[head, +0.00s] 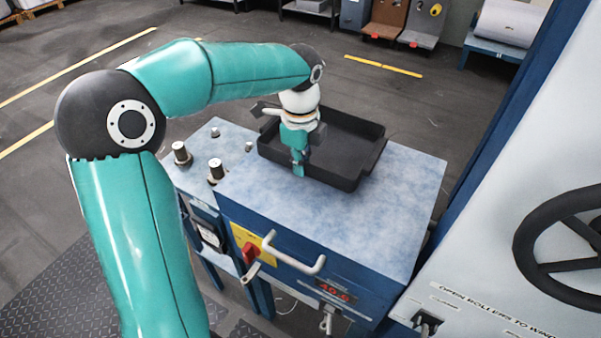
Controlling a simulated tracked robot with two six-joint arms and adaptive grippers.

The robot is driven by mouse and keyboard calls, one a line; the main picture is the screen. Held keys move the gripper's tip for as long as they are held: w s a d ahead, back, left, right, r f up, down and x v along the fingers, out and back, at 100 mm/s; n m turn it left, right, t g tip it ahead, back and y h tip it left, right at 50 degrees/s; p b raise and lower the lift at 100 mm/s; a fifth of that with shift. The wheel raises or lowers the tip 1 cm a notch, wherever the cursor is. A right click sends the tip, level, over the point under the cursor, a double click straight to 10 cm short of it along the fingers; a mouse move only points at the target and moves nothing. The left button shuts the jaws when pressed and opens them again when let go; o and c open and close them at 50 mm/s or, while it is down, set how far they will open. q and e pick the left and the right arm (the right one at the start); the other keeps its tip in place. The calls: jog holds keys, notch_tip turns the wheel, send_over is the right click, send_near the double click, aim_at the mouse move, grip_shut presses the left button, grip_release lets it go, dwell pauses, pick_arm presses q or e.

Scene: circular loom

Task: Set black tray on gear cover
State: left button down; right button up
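The black tray (343,133) is a shallow rectangular box with low walls. It appears level on or just above the speckled blue-grey top of the gear cover (372,218), towards its back edge. My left gripper (299,170) points down at the tray's near left wall. Its teal fingers overlap that wall in the head view. I cannot tell whether they are closed on it, and the wrist hides part of the tray's left side. My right gripper is not in view.
Several metal knobs (215,169) stand on the cover's left end. A light handle (295,262) and red switch (250,252) project from the front. A machine panel with a black handwheel (568,246) rises at right. The cover's front and right top are bare.

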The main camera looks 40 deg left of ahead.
pick_arm(q)
jog(key=shift+f, duration=1.65)
jog(key=shift+f, duration=0.1)
jog(key=c, duration=1.3)
grip_release()
jog(key=r, duration=1.2)
jog(key=shift+s+r, duration=0.1)
jog(key=shift+s, duration=0.1)
